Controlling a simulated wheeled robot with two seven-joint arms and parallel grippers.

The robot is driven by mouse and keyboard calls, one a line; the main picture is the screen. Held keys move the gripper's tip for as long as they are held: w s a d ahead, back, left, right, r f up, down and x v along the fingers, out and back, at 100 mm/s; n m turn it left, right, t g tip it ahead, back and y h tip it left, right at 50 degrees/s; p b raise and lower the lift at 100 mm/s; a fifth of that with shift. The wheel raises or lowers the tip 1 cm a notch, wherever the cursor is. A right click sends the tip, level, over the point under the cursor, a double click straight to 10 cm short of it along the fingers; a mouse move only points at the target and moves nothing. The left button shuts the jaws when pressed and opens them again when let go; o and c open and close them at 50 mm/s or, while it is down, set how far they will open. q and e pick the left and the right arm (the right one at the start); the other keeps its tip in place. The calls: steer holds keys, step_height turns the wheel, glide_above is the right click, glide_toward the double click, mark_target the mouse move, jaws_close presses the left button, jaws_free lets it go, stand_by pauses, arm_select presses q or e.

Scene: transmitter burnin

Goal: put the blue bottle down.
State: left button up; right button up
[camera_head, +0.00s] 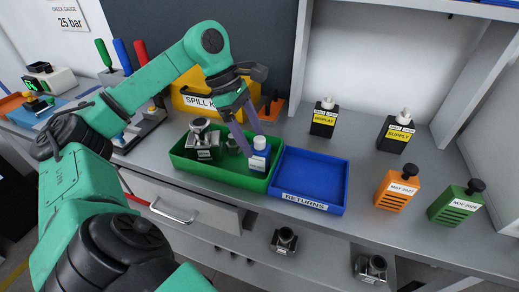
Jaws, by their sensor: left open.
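The fingers partly hide the bottle's top. I cannot tell whether a finger touches it. My right gripper is not in view.
Metal fittings (203,145) sit in the green tray's left part. An empty blue returns tray (311,180) adjoins it on the right. A yellow spill kit box (196,102) stands behind. Dark bottles (323,120) and orange and green canisters (396,188) stand further right.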

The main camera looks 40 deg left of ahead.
arm_select(q)
steer(key=p+v, duration=0.1)
steer(key=v, duration=0.5)
steer(key=shift+p, duration=0.35)
